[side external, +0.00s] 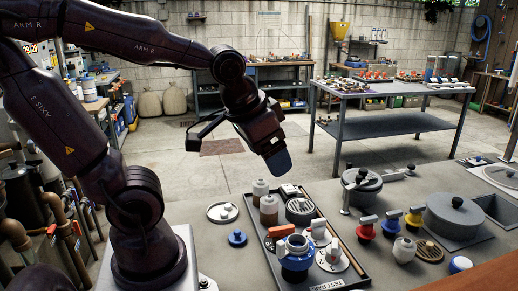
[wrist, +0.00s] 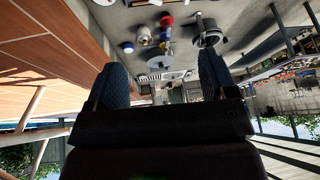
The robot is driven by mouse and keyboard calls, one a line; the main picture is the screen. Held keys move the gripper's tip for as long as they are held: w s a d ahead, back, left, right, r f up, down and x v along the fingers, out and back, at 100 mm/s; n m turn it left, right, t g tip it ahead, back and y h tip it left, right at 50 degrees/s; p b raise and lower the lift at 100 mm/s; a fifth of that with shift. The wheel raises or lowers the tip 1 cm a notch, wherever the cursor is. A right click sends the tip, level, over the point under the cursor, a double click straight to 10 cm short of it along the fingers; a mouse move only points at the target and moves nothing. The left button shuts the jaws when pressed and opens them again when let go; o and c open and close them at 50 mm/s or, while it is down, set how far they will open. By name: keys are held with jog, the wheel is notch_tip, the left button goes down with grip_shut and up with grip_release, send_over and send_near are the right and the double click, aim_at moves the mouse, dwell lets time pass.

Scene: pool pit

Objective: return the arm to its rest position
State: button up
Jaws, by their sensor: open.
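My gripper (side external: 278,160) hangs in the air at the end of my arm, above and behind the worktop, tilted downward to the right. In the wrist view my gripper (wrist: 160,85) shows two blue fingers spread wide apart with nothing between them. It is open and empty, and touches nothing that I can see. In the side view one finger hides the other.
A dark tray (side external: 362,278) on the grey worktop (side external: 210,256) holds bottles, a blue-collared part and valve parts. Right of it stand a lidded pot (side external: 362,184), coloured-handle valves and a large lidded vessel (side external: 455,216). A metal table (side external: 390,88) stands behind.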

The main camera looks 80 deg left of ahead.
jog(key=shift+m+t+h, duration=0.3)
jog(key=shift+m+h, duration=0.5)
jog(key=shift+m, duration=0.1)
jog(key=s+d+r, duration=0.1)
jog(key=d, duration=0.1)
jog(key=s+d+r, duration=0.1)
jog(key=d, duration=0.1)
jog(key=shift+s+d+r, duration=0.1)
jog(key=shift+s+r, duration=0.2)
